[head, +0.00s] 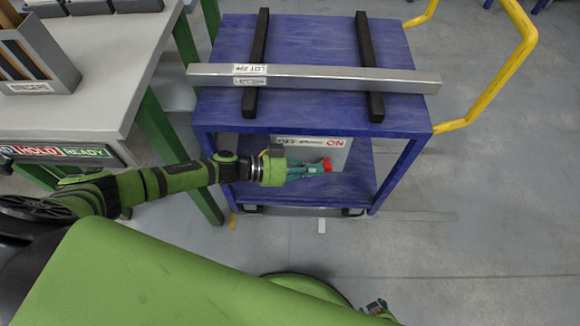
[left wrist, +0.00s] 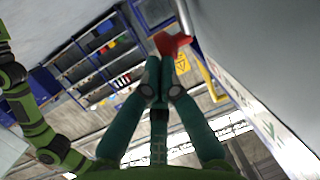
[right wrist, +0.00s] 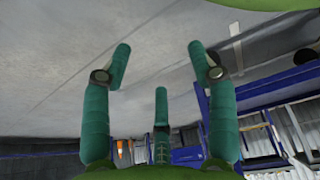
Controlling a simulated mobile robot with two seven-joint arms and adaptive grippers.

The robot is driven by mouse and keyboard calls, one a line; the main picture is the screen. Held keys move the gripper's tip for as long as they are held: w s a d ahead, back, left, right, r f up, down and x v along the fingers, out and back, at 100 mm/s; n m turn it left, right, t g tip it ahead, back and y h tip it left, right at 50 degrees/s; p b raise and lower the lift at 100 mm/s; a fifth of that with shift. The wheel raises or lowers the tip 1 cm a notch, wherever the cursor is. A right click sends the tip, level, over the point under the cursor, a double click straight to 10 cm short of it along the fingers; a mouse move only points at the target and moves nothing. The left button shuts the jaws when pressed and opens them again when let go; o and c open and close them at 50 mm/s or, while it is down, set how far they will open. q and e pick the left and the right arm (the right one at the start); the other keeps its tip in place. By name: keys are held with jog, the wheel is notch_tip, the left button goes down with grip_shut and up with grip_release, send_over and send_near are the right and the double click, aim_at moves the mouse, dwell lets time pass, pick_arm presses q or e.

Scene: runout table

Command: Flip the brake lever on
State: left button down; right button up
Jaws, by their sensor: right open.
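The red brake lever (head: 327,163) is at the front of the blue cart, below the white panel (head: 312,146) with OFF at its left and ON at its right. The red part is nearer the ON side. My left gripper (head: 317,169) reaches in from the left, its fingertips at the lever. In the left wrist view the fingers (left wrist: 160,68) are drawn together, with the red lever (left wrist: 172,43) just beyond their tips; I cannot tell whether they touch. My right gripper (right wrist: 157,62) is open and empty, pointing over bare floor. It shows small in the head view (head: 377,307).
The blue cart (head: 305,40) carries two black bars and a long metal bar (head: 320,79) across its top. A yellow handle (head: 500,75) stands at its right. A grey bench (head: 95,75) with green legs is at the left. The floor at right is clear.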

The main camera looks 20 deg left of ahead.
pick_arm(q)
jog(key=shift+w+d, duration=0.1)
jog(key=shift+d, duration=0.3)
pick_arm(e)
jog(key=shift+s, duration=0.5)
jog(key=shift+r, duration=0.1)
jog(key=shift+s, duration=0.1)
pick_arm(q)
jog(key=v, duration=0.7)
jog(key=shift+a, duration=0.25)
pick_arm(e)
jog(key=shift+s, duration=0.1)
